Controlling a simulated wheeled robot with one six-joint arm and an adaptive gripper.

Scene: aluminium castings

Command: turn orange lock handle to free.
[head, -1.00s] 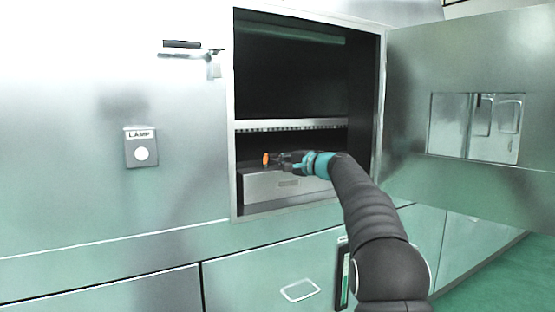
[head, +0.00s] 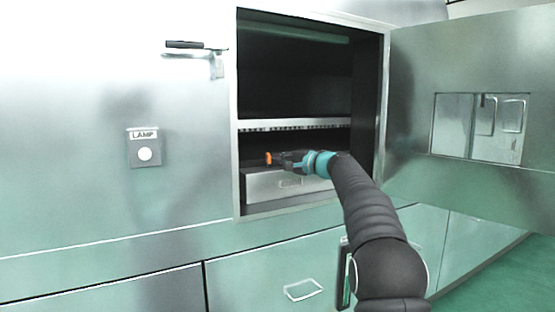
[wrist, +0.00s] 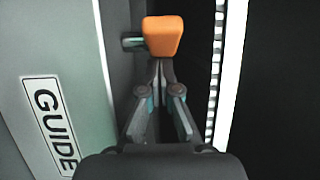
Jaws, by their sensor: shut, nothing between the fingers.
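The orange lock handle (head: 269,159) sits at the left end of the top of a metal box inside the open cabinet. In the wrist view the orange handle (wrist: 162,36) is at the top centre, with a small greenish metal piece showing at its left. My gripper (head: 280,159) reaches in from the right, its tips at the handle. In the wrist view my gripper (wrist: 160,66) has its fingertips together just below the orange handle, with nothing between them. I cannot tell whether the tips touch the handle.
The metal box (head: 265,187) has a front marked GUIDE (wrist: 52,125). A perforated shelf edge (head: 290,125) runs above my gripper. The cabinet door (head: 410,120) stands open at the right. A LAMP switch (head: 144,154) is on the wall at the left.

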